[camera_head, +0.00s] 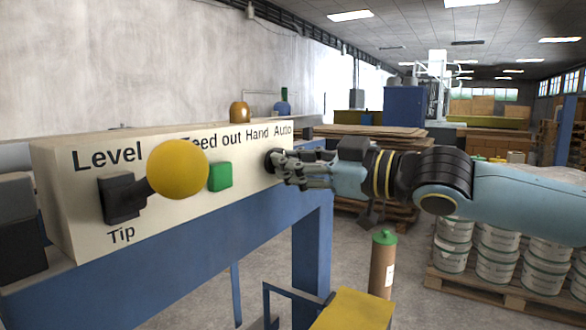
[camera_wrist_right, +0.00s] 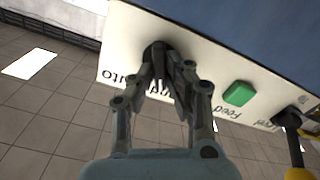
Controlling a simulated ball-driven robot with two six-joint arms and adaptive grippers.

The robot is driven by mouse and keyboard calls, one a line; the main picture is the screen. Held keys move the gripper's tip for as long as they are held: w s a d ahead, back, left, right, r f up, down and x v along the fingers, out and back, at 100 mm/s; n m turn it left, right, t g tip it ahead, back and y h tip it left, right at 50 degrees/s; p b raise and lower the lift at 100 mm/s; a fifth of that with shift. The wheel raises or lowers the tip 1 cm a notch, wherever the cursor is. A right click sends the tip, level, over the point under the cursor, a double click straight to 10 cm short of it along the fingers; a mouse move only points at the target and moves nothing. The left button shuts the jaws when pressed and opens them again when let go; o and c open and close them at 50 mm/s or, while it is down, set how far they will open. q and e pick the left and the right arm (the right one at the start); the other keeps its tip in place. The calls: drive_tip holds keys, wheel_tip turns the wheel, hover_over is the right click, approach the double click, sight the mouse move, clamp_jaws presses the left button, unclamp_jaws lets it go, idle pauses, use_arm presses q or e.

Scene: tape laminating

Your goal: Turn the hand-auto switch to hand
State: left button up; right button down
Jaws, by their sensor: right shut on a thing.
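The hand-auto switch (camera_head: 270,161) is a black round knob at the right end of the white control panel (camera_head: 75,218), under the words "Hand" and "Auto". My right gripper (camera_head: 279,164) reaches in from the right and its fingers are closed around the knob. In the right wrist view, the fingers (camera_wrist_right: 164,62) meet at the dark knob (camera_wrist_right: 155,46) and cover much of it. Which way the knob points is hidden by the fingers. My left gripper is not in view.
A green button (camera_head: 220,176) sits left of the switch. A black lever (camera_head: 123,197) with a yellow ball (camera_head: 178,168) sticks out further left. A blue frame (camera_head: 312,250) carries the panel. A brown cylinder with a green top (camera_head: 382,265) stands below my right arm.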

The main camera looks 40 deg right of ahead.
drive_tip(key=shift+f+n+b, duration=0.1)
drive_tip(key=shift+n+b, duration=0.2)
drive_tip(key=shift+n, duration=0.5)
drive_tip(key=c, duration=1.3)
unclamp_jaws()
drive_tip(key=shift+c, duration=0.2)
drive_tip(key=shift+n, duration=0.3)
wheel_tip(320, 180, up, 10)
